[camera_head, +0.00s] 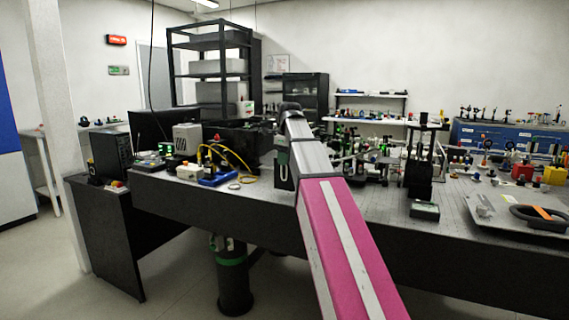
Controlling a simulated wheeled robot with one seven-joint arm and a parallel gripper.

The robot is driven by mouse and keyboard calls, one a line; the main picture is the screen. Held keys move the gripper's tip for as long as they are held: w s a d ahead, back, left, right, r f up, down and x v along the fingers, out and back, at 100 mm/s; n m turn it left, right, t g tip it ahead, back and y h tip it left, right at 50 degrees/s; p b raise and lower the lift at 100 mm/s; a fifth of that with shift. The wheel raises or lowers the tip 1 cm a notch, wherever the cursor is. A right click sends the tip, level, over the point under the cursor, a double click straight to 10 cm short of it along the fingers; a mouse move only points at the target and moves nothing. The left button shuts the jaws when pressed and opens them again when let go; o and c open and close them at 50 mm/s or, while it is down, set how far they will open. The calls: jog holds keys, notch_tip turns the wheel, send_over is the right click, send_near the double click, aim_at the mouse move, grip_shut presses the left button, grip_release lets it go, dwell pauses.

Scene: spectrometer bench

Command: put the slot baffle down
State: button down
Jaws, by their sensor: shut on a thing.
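My arm reaches forward over the bench from the bottom of the view, and its far end bends down behind its own grey link. My gripper is hidden behind that link, so its fingers and what they hold do not show. A dark upright plate with a pale U-shaped mark (283,169) shows just left of the arm, near the bench's front edge. It may be the slot baffle, but I cannot tell for sure. I also cannot tell whether it touches the bench or hangs above it.
The grey perforated bench (380,203) is crowded with optics behind the arm. Left are a blue device (218,180) with yellow cables and a white box (188,172). Right are a black stand (419,180), a small meter (424,210) and a tray (490,228). Some bare front bench shows.

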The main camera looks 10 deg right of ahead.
jog(key=shift+f, duration=0.65)
jog(key=c, duration=1)
grip_release()
jog(key=shift+f, duration=0.1)
jog(key=shift+c, duration=0.2)
notch_tip(320, 180, up, 12)
jog(key=d, duration=0.1)
jog(key=shift+s, duration=0.4)
